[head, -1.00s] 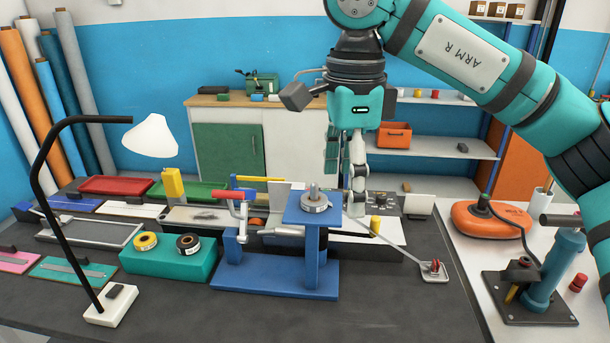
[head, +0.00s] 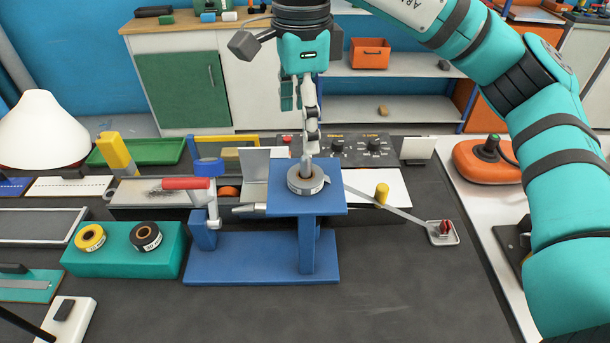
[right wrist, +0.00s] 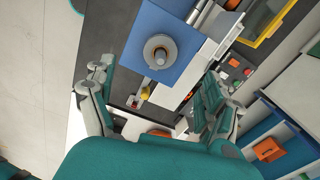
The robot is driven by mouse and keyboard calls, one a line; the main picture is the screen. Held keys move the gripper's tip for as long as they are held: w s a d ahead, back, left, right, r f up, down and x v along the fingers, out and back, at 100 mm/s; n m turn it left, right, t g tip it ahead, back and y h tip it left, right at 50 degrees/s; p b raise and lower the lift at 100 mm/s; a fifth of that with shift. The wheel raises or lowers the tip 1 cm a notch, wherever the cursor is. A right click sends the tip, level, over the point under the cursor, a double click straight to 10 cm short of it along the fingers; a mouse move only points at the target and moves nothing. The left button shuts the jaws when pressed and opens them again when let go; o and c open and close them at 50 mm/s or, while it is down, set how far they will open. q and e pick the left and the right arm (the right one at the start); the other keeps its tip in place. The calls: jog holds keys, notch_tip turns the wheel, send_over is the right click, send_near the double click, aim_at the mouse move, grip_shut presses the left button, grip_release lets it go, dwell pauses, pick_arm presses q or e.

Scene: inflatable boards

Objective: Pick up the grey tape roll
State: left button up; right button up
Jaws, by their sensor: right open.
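The grey tape roll (head: 295,185) lies flat on the raised square top of a blue stand (head: 340,201), around a short upright peg. It also shows in the right wrist view (right wrist: 150,54), on the blue top. My right gripper (head: 309,150) points down over the stand and looks nearly edge-on in the head view, its finger overlapping the peg area. In the right wrist view my right gripper (right wrist: 158,72) is open, its fingers wide apart with the roll between their directions and nothing held. The exact height above the roll is unclear. My left gripper is not seen.
A teal block (head: 122,264) holds a yellow roll (head: 90,238) and a black roll (head: 146,237). A red-handled crank (head: 186,184) stands left of the roll. A white lamp (head: 43,130) stands left. The front right tabletop is clear.

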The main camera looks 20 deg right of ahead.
send_over(302, 171)
jog(key=f, duration=0.5)
jog(key=shift+w+d+p, duration=0.1)
jog(key=shift+w+p, duration=0.25)
jog(key=shift+w, duration=0.05)
jog(key=shift+s+f, duration=0.1)
jog(key=shift+f, duration=0.3)
jog(key=shift+f+p, duration=0.35)
notch_tip(302, 171, down, 4)
jog(key=shift+r+p, duration=0.15)
jog(key=shift+p, duration=0.5)
jog(key=shift+f, duration=0.35)
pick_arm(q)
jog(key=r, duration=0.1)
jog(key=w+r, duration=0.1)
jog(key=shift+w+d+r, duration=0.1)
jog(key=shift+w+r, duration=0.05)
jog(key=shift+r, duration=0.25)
pick_arm(e)
jog(key=shift+c, duration=0.2)
jog(key=c, duration=1.2)
